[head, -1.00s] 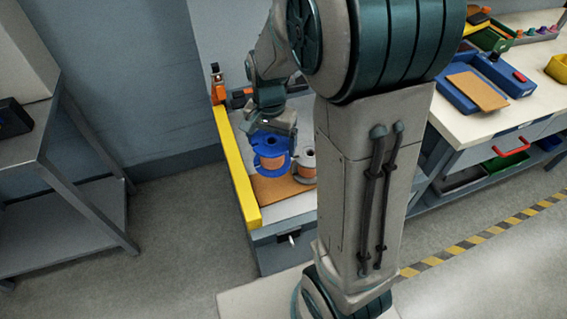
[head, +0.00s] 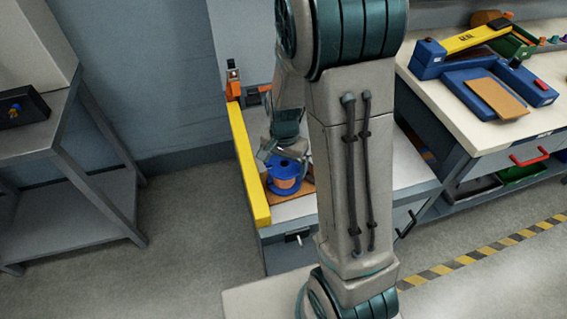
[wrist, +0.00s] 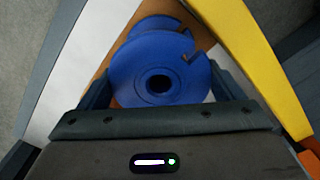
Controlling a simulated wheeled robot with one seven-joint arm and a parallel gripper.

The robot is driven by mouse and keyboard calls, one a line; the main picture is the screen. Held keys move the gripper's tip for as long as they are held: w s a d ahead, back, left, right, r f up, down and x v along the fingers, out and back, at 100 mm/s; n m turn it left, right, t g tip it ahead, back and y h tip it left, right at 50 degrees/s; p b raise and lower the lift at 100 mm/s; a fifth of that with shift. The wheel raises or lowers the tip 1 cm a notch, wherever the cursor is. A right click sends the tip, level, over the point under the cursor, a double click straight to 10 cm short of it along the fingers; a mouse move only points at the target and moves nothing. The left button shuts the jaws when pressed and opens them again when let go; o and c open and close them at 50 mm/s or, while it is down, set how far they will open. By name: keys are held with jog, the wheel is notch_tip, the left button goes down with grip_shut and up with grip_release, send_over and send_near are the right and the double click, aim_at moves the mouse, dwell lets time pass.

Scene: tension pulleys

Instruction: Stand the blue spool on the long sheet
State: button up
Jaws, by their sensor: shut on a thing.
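The blue spool (head: 286,184) has orange-brown winding and stands roughly upright over the brown sheet (head: 308,188) on the small workbench. My gripper (head: 280,152) is above it, shut on it. In the wrist view, the spool's round blue flange (wrist: 140,80) with its dark centre hole fills the space between my gripper's fingers (wrist: 160,92). Part of the sheet shows beside the spool in the wrist view (wrist: 97,68). I cannot tell whether the spool touches the sheet. Much of the sheet is hidden by the spool and my arm.
A yellow rail (head: 249,170) runs along the bench's left edge, close to the spool. An orange-and-black fitting (head: 233,85) stands at the back left. A bench (head: 420,88) with blue devices is at right, a grey metal stand (head: 60,150) at left.

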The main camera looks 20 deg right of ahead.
jog(key=shift+f, duration=0.15)
jog(key=o, duration=1.3)
notch_tip(320, 180, up, 11)
jog(key=p, duration=0.1)
jog(key=s+r+n+t, duration=0.1)
jog(key=s+r+n, duration=0.1)
jog(key=s, duration=0.2)
jog(key=s+r+n, duration=0.3)
jog(key=s, duration=0.2)
jog(key=s+r+n+t, duration=0.1)
jog(key=s+r+n, duration=0.1)
jog(key=s+n, duration=0.1)
jog(key=shift+s+a+r+t, duration=0.1)
jog(key=shift+s+r+t, duration=0.1)
jog(key=shift+s, duration=0.25)
jog(key=shift+s+a+r+t, duration=0.1)
jog(key=shift+s+r, duration=0.1)
jog(key=shift+s, duration=0.25)
